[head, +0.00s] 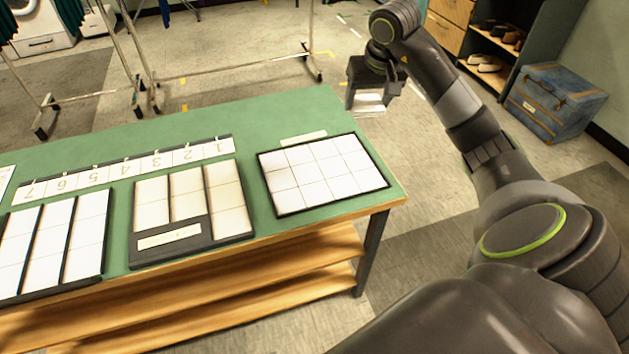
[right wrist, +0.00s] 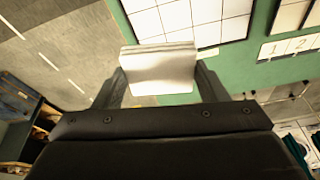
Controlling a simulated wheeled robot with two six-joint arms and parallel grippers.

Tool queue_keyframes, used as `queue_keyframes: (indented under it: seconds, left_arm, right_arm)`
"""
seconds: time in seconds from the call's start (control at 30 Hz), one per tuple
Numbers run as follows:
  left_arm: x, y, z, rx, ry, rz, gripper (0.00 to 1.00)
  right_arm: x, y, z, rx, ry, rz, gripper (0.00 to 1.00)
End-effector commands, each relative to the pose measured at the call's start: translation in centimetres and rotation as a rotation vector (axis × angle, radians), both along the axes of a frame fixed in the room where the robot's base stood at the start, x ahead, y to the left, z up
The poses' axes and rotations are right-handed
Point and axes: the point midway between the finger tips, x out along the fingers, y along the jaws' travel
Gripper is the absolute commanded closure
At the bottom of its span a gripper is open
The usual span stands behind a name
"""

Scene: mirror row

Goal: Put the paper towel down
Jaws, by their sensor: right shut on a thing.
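A white paper towel (right wrist: 158,68) is held between the two fingers of my right gripper (right wrist: 160,85) in the right wrist view. In the head view my right gripper (head: 370,98) hangs just past the table's far right corner, with a white edge of the paper towel (head: 369,103) showing below it. The gripper is shut on the towel, which looks folded or stacked in layers. It appears to be off the table's edge, above the floor. My left gripper is not in view.
The green table (head: 290,115) holds a white gridded panel (head: 322,173) at its right end, a divided tray (head: 195,205), a numbered strip (head: 130,165) and another tray (head: 60,240). Metal racks stand behind. A blue trunk (head: 552,102) and shoe shelf (head: 497,50) stand right.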

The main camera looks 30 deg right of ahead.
Motion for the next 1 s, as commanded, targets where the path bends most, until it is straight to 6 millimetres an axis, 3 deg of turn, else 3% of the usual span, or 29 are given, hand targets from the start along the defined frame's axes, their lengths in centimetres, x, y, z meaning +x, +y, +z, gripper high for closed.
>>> queue_keyframes:
  seconds: [0.03, 0.1, 0.3, 0.5, 0.77, 1.0]
  left_arm:
    - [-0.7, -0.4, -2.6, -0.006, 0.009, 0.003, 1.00]
    - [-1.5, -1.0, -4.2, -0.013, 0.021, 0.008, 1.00]
    - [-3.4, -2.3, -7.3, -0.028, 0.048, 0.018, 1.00]
    - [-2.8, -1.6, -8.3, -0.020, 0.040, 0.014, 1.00]
    - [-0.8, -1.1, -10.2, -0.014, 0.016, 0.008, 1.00]
    - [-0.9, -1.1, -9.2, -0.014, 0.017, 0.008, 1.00]
  right_arm:
    - [1.3, 1.0, -3.7, 0.010, 0.002, 0.026, 0.52]
    - [2.9, 2.1, -6.4, 0.005, 0.005, 0.056, 0.52]
    - [5.5, 5.2, -11.8, -0.012, 0.021, 0.137, 0.52]
    - [6.4, 6.7, -13.8, -0.022, 0.030, 0.173, 0.52]
    - [6.4, 6.8, -16.7, -0.023, 0.031, 0.175, 0.52]
    - [6.3, 6.8, -19.9, -0.022, 0.032, 0.175, 0.52]
